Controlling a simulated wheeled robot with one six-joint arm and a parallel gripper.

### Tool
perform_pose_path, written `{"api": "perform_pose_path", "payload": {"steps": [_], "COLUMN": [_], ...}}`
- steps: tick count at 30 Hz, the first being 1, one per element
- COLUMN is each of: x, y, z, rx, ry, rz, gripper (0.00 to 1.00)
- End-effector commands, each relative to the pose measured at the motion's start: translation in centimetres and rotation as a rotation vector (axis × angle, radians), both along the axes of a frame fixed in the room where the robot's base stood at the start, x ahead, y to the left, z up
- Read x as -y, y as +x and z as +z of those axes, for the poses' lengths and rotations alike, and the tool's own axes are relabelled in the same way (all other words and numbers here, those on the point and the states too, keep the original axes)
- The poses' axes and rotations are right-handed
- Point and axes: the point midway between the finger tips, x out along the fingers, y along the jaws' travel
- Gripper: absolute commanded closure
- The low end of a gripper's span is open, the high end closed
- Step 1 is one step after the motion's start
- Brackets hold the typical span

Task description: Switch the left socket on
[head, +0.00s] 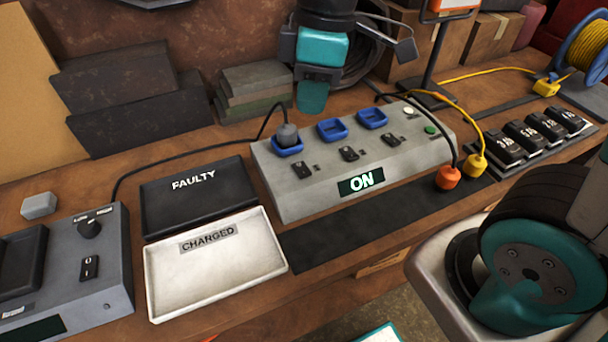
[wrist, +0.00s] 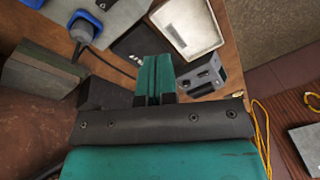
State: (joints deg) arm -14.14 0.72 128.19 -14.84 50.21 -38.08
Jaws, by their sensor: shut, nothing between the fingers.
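The grey socket box (head: 345,175) stands mid-bench in the head view, with three blue sockets along its top. The left socket (head: 287,146) has a grey plug (head: 288,134) in it; the middle socket (head: 332,129) and right socket (head: 371,117) look empty. A small black switch (head: 302,169) lies in front of the left socket; its position is too small to tell. The front display (head: 361,182) reads ON. My teal gripper (head: 312,104) is shut and empty, behind the box and apart from it. In the wrist view my gripper (wrist: 153,62) points toward the bench; the plug (wrist: 82,33) is to its left.
The black FAULTY tray (head: 198,192) and white CHARGED tray (head: 215,262) lie left of the box. A grey charger (head: 95,262) stands farther left. Orange (head: 448,176) and yellow (head: 475,164) plugs lie at the right, near several black batteries (head: 535,137). A stand (head: 432,60) rises behind.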

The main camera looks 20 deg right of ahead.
Motion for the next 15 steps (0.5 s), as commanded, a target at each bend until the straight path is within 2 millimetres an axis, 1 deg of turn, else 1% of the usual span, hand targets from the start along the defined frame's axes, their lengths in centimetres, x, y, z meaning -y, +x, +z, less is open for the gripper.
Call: {"api": "perform_pose_path", "payload": {"steps": [1,3,6,10,15], "x": [0.4,0.9,1.6,2.1,2.2], "y": [2.2,4.6,7.2,8.8,9.1], "z": [-2.7,-4.6,-6.5,-7.6,-7.6], "rx": [-0.005,-0.013,-0.027,-0.039,-0.044], "ry": [-0.031,-0.067,-0.1,-0.117,-0.12], "rz": [0.084,0.209,0.346,0.444,0.468], "gripper": [1.0,1.0,1.0,1.0,1.0]}}
